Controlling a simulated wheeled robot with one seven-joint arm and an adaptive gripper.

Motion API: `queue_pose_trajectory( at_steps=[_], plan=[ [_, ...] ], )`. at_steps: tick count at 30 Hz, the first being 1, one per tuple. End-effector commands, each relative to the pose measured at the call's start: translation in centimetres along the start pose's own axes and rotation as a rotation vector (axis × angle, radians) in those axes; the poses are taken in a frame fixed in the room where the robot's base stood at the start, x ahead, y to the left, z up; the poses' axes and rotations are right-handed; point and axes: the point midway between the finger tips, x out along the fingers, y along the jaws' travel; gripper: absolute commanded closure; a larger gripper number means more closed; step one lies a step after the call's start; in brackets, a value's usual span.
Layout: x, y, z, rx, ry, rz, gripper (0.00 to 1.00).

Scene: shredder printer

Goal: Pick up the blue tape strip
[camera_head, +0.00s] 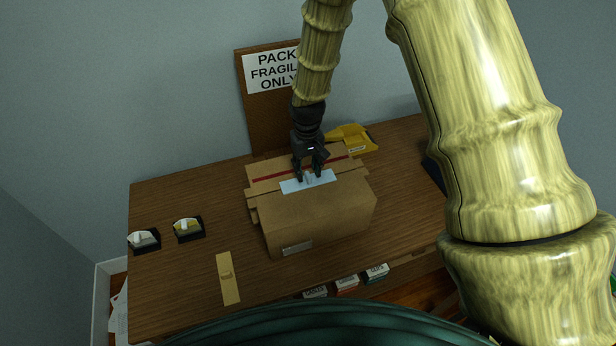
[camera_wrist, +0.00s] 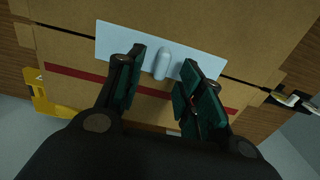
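The pale blue tape strip (camera_head: 294,185) lies across the top seam of a cardboard box (camera_head: 318,215). In the wrist view the strip (camera_wrist: 112,38) shows with a small rounded pale grip (camera_wrist: 162,63) standing at its middle. My gripper (camera_head: 311,177) points down over the strip. In the wrist view its two dark green fingers are spread, one on each side of the grip, with visible gaps. My gripper (camera_wrist: 163,58) appears empty. Whether the fingertips touch the strip cannot be told.
A red strip (camera_head: 268,173) lies on the box's far side. A yellow tool (camera_head: 352,138) sits behind the box, near a brown board with a sign (camera_head: 272,70). Two tape holders (camera_head: 188,229) and a tan strip (camera_head: 228,278) are on the desk's left, with clear desk between.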

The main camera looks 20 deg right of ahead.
Motion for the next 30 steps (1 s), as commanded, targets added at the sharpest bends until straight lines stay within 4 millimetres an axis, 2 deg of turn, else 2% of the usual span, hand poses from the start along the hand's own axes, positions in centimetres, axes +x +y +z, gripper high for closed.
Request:
queue_pose_trajectory(
  at_steps=[8,17,24,30],
  plan=[
    [1.9,0.0,0.0,0.0,0.0,0.0,0.62],
    [2.2,0.0,0.0,-0.001,0.001,0.0,0.62],
    [2.2,0.0,0.0,-0.001,0.0,0.0,1.0],
    [2.2,0.0,0.0,-0.001,0.0,0.0,1.0]
  ],
)
